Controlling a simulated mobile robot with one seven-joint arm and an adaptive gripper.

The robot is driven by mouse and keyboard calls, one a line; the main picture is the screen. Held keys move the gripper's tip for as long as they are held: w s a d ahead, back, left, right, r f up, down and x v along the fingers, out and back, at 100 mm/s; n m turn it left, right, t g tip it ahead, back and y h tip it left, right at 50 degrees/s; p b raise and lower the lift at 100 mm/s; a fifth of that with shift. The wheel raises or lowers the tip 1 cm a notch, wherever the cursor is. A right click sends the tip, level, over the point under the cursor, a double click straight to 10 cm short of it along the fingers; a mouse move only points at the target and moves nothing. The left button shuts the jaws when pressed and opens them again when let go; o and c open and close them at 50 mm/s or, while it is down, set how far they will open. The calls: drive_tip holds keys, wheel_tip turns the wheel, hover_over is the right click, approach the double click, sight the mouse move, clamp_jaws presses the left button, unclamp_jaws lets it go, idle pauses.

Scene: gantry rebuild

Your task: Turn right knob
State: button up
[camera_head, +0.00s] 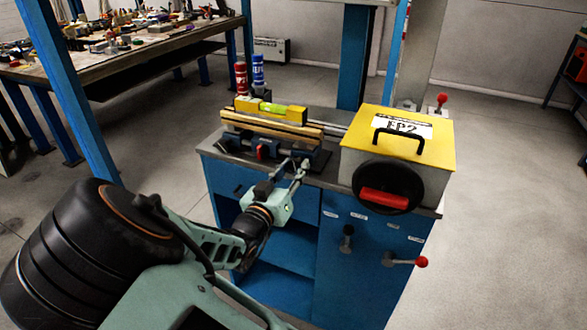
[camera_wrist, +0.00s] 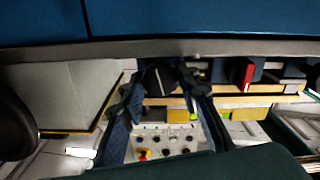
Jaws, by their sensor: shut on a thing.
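The right knob is a round black knob with a pale pointer line, and it sits between my two fingers in the wrist view (camera_wrist: 160,78). My gripper (camera_wrist: 157,88) is shut on this knob, one finger on each side. In the head view my gripper (camera_head: 301,168) reaches the front of the bench's top and hides the knob. The red knob (camera_head: 262,151) is on the same front to the left; in the wrist view it appears on the right (camera_wrist: 243,74), apart from my fingers.
The blue bench cabinet (camera_head: 280,252) carries a yellow-topped box (camera_head: 441,145) with a black wheel and red handle (camera_head: 384,198). A yellow level (camera_head: 270,110) lies behind the knobs. Red and blue bottles (camera_head: 258,71) stand behind. A red-tipped lever (camera_head: 421,262) sticks out front right.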

drive_tip(key=shift+f+m, duration=0.1)
drive_tip(key=shift+m, duration=0.3)
drive_tip(key=m+b, duration=0.2)
drive_tip(key=shift+m, duration=0.3)
drive_tip(key=shift+m+b, duration=1.05)
drive_tip(key=shift+m, duration=0.35)
drive_tip(key=o, duration=1.1)
drive_tip(key=shift+o, duration=0.2)
drive_tip(key=v, duration=1.2)
drive_tip(key=shift+c, duration=0.2)
